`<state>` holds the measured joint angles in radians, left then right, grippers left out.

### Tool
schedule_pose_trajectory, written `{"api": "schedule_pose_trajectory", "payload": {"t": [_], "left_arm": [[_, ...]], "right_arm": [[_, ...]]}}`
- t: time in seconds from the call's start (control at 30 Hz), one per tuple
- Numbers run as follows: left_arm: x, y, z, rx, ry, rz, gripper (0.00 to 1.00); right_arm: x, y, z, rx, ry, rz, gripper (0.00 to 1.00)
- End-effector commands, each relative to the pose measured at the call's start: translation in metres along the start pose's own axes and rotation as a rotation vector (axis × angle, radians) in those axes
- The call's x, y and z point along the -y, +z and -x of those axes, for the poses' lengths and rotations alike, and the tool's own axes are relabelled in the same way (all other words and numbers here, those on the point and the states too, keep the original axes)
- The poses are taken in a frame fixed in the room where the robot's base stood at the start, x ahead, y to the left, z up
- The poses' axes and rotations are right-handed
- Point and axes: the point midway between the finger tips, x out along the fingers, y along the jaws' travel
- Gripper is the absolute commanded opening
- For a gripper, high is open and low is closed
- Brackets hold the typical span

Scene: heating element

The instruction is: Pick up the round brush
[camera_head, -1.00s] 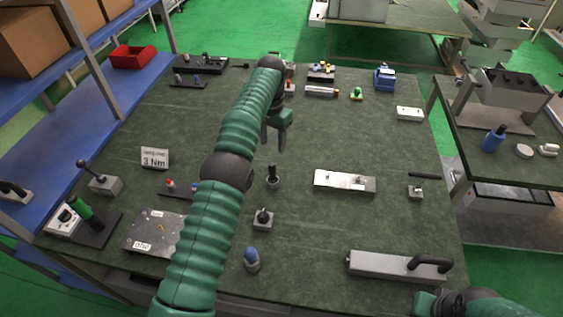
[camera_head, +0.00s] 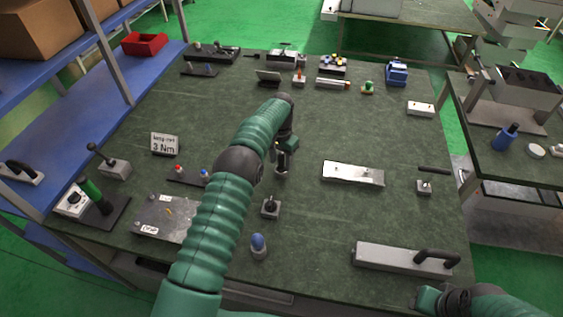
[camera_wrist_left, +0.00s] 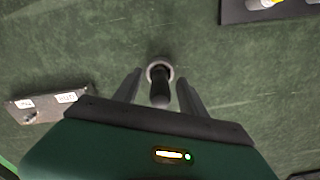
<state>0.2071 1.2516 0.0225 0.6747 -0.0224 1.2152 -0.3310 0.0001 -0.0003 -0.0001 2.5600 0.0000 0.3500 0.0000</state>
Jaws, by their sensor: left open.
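The round brush appears to be the small upright piece with a dark handle and a pale round base (camera_head: 281,171), standing near the middle of the green bench top. In the left wrist view its black handle (camera_wrist_left: 160,88) and ringed base show between my two fingers. My left gripper (camera_head: 284,154) is over it, partly hiding it in the head view. In the left wrist view the left gripper (camera_wrist_left: 160,88) is open, one finger each side of the handle, with gaps showing; contact is not visible. My right gripper (camera_head: 440,298) is at the bottom right, its jaws unclear.
A joystick block (camera_head: 270,208) and a blue-topped knob (camera_head: 258,246) stand in front of the brush. A silver plate (camera_head: 352,174) lies to its right and a strip with coloured buttons (camera_head: 187,174) to its left. The bench (camera_head: 320,220) is clear between them.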

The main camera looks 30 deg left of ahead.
Motion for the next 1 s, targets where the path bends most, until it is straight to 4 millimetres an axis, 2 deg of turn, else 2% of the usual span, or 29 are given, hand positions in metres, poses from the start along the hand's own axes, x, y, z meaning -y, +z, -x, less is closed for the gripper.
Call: {"api": "schedule_pose_trajectory", "payload": {"t": [0.1,0.3,0.67,1.0], "left_arm": [[0.0000,-0.0004,-0.0112,-0.001,-0.001,0.000,0.49],[0.0000,-0.0004,-0.0125,-0.002,-0.001,0.000,0.49],[-0.0001,-0.0003,-0.0126,-0.001,0.000,0.000,0.02],[-0.0002,-0.0003,-0.0125,-0.001,0.000,0.000,0.00]], "right_arm": [[0.0000,-0.0006,0.0027,0.000,0.000,0.000,0.36],[0.0000,-0.0004,0.0019,0.000,0.000,0.000,0.36],[0.0000,-0.0004,0.0019,0.000,0.000,0.000,0.36],[0.0000,-0.0003,0.0017,0.000,0.000,0.000,0.36]]}}
